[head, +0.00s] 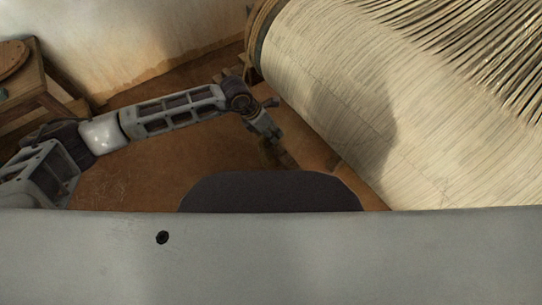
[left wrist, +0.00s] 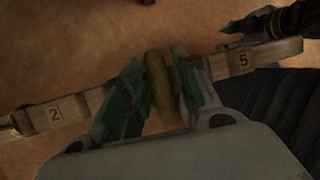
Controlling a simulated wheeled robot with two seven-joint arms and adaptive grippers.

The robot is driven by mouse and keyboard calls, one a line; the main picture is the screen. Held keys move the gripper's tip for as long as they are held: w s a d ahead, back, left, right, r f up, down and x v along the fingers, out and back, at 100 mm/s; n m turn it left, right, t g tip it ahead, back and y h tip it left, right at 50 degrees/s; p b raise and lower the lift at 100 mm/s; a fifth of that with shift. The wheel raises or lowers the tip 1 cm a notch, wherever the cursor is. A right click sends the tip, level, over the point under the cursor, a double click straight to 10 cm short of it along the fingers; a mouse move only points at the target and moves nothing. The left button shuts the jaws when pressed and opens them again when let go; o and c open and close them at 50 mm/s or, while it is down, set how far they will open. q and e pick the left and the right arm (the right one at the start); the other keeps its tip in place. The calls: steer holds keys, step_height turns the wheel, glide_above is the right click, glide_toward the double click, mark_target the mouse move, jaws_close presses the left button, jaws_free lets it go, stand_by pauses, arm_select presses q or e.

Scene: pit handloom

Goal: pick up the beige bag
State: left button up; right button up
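The beige bag (left wrist: 160,86) appears in the left wrist view as a narrow, rounded, olive-brown shape in dim light. It stands between the green-padded fingers of my left gripper (left wrist: 159,92). The fingers lie close against it on both sides, with no clear gap. In the head view my left gripper (head: 278,153) hangs low over the brown floor beside the loom; the bag is too dark to make out there. At the upper right of the left wrist view is a dark shape with green parts, perhaps my right gripper (left wrist: 256,22); its state is unclear.
The loom's pale cloth roll (head: 350,90) fills the right of the head view. A wooden stool or table (head: 35,85) stands at left. Open brown floor (head: 170,165) lies between.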

arm_select(q)
steer(key=shift+f, duration=0.2)
stand_by(0.3)
jaws_close()
steer(key=shift+d+r, duration=0.1)
steer(key=shift+d, duration=0.05)
stand_by(0.4)
